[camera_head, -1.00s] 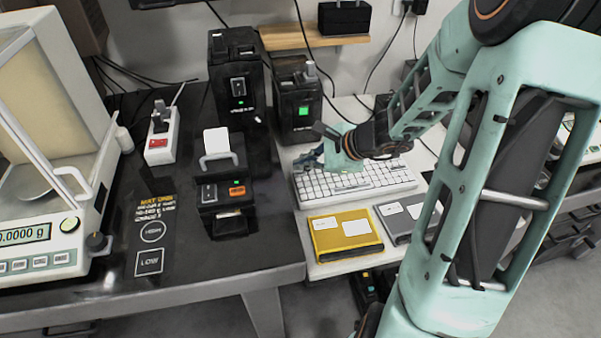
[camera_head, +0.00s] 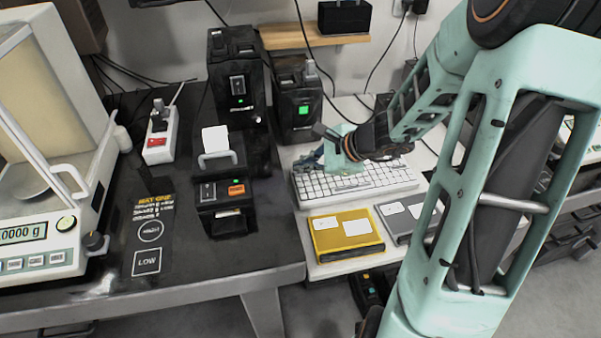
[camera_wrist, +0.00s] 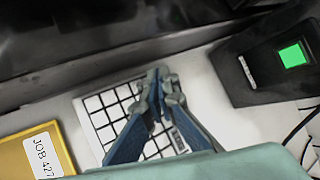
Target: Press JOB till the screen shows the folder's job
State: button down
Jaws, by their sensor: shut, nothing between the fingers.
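My gripper (camera_head: 312,159) is shut and empty, low over the left part of the white keyboard (camera_head: 375,181). In the wrist view its fingertips (camera_wrist: 160,76) are together near the keyboard's edge, covering some keys (camera_wrist: 100,118). I cannot tell whether they touch a key, and no key lettering is readable. The yellow folder (camera_head: 322,240) lies in front of the keyboard; its white label (camera_wrist: 42,155) reads JOB 427 in the wrist view. A black box with a lit green square (camera_head: 303,111) stands behind the keyboard; the square (camera_wrist: 292,56) shows no readable text.
A grey folder (camera_head: 393,226) lies right of the yellow one. A black printer-like unit (camera_head: 225,208) and a tall black box (camera_head: 237,88) stand left on the dark bench (camera_head: 190,284). A balance (camera_head: 70,262) is at far left. Cables (camera_wrist: 297,128) run beside the green-lit box.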

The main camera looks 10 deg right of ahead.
aim_at(303, 174)
jog(key=shift+f+b, duration=0.4)
jog(key=shift+b, duration=0.1)
dwell(0.3)
dwell(0.4)
jog(key=shift+r+p, duration=0.6)
jog(key=shift+r, duration=0.2)
notch_tip(303, 174, up, 5)
jog(key=p, duration=0.4)
jog(key=shift+r, duration=0.1)
dwell(0.5)
